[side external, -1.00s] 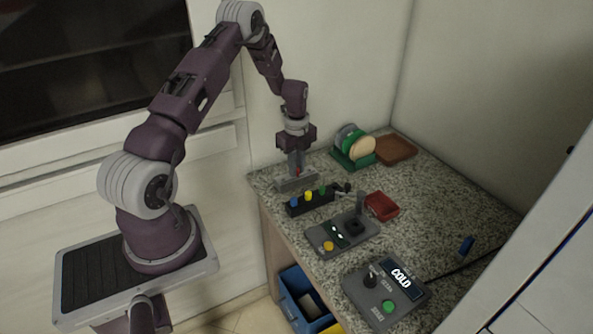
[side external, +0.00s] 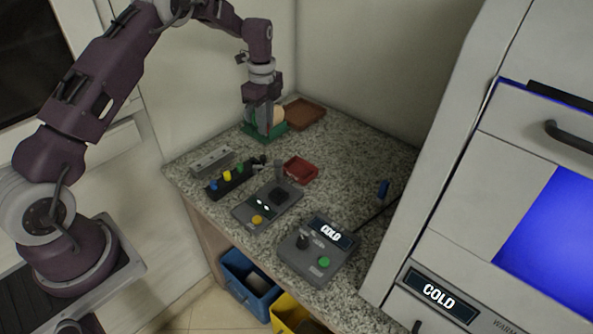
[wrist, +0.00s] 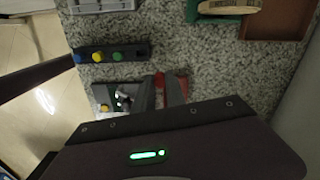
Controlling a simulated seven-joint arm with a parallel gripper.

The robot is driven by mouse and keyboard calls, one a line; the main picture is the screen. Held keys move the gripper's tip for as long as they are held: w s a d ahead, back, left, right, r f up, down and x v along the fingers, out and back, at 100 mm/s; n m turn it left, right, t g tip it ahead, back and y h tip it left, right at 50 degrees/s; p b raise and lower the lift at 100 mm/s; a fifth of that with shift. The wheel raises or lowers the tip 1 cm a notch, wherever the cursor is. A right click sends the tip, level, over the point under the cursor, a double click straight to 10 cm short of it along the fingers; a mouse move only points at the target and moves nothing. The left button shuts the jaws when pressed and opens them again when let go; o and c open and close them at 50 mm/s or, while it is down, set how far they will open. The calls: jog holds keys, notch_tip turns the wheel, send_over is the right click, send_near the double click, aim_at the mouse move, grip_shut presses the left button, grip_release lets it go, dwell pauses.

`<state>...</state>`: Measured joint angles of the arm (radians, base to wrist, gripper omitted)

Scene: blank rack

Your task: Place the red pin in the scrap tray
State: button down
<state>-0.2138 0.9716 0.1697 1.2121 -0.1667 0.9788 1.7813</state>
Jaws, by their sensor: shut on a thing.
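My gripper (side external: 262,128) is shut and raised above the counter, in front of the green disc holder in the side view. The red pin (wrist: 159,79) is a small red bit between the finger ends in the wrist view; in the side view I cannot make it out. A small red tray (side external: 314,172) lies on the counter, right of and nearer than my gripper. In the wrist view the red tray (wrist: 184,83) is partly hidden behind my fingers. A flat brown tray (side external: 318,112) lies at the back; no label shows which one is the scrap tray.
The grey slotted rack (side external: 211,160) stands at the left. A black block (side external: 233,181) with blue, yellow and green pins lies beside it. A panel with a yellow button (side external: 267,207) and a COLD control box (side external: 315,254) are nearer. The right side of the counter is mostly clear.

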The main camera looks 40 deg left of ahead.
jog(key=w+d, duration=0.4)
jog(key=d, duration=0.5)
send_over(300, 172)
notch_tip(300, 172, down, 10)
jog(key=shift+f, duration=0.1)
jog(key=c, duration=1.8)
grip_release()
jog(key=shift+f, duration=0.1)
jog(key=shift+o, duration=0.8)
